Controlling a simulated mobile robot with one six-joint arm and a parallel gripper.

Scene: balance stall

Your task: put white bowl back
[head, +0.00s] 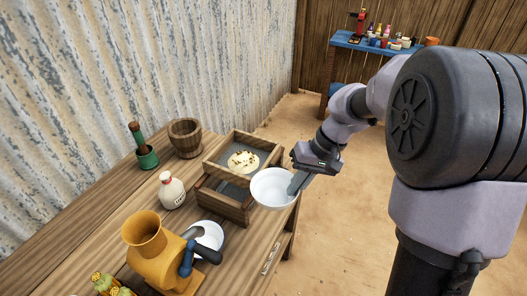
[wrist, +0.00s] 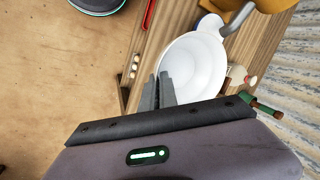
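The white bowl (head: 270,190) is upright at the table's right edge, in front of the wooden box. My gripper (head: 296,184) reaches in from the right, with its fingers at the bowl's near right rim. In the wrist view, the white bowl (wrist: 198,62) fills the middle, and my gripper's fingers (wrist: 164,90) are close together on its rim. The bowl appears raised above the table, and its underside is hidden. A second white dish (head: 208,234) stands under the spout of the ochre grinder (head: 150,250).
The two-tier wooden box (head: 222,203) stands just behind the bowl, with a pale heap (head: 243,161) in its upper tray. A white bottle (head: 171,190), a wooden mortar (head: 185,137) and a green cup (head: 146,157) stand left. Open sandy floor lies right.

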